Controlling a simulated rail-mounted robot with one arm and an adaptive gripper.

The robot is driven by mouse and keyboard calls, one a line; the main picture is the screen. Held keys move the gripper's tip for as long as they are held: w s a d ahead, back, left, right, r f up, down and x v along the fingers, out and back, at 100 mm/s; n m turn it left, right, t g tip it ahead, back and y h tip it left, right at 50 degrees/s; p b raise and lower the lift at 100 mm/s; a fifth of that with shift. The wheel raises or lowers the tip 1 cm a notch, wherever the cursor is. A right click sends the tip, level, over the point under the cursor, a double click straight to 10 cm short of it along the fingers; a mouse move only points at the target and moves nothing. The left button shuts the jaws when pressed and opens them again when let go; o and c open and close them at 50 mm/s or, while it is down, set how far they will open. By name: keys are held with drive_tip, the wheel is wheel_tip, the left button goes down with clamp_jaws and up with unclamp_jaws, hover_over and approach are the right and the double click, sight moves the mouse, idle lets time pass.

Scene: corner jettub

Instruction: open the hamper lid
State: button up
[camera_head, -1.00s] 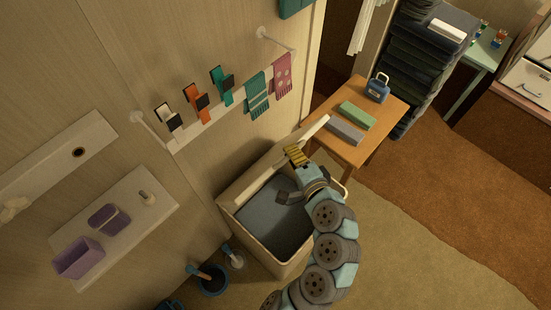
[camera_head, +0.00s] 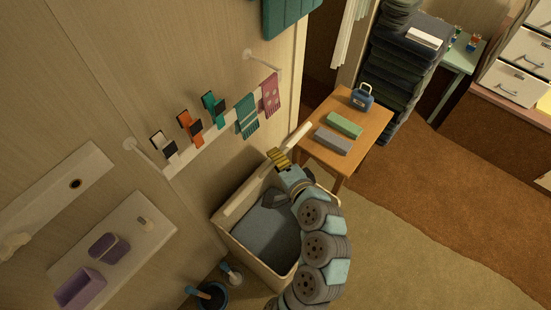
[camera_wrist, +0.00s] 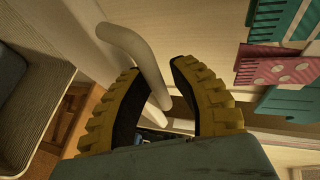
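The hamper (camera_head: 244,248) is a cream box against the wood-panelled wall, and its grey-blue inside shows from above. Its lid (camera_head: 248,193) stands raised along the wall side, seen nearly edge-on as a pale strip. My gripper (camera_head: 278,158), with yellow-backed fingers, is at the upper part of the raised lid, over the hamper's far end. In the wrist view a pale curved handle bar (camera_wrist: 144,58) passes between the two spread fingers of my gripper (camera_wrist: 152,72). The fingers stand apart on either side of the bar; firm contact is not clear.
A wooden table (camera_head: 372,132) with a green box, a grey box and a blue case stands just beyond the hamper. Towels (camera_head: 247,116) hang on the wall rail above. A brush in a dark pot (camera_head: 212,296) stands at the near left. Open carpet lies to the right.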

drive_tip(key=shift+s, duration=0.1)
drive_tip(key=v, duration=0.7)
drive_tip(key=shift+s, duration=0.15)
drive_tip(key=shift+d, duration=0.15)
idle(0.4)
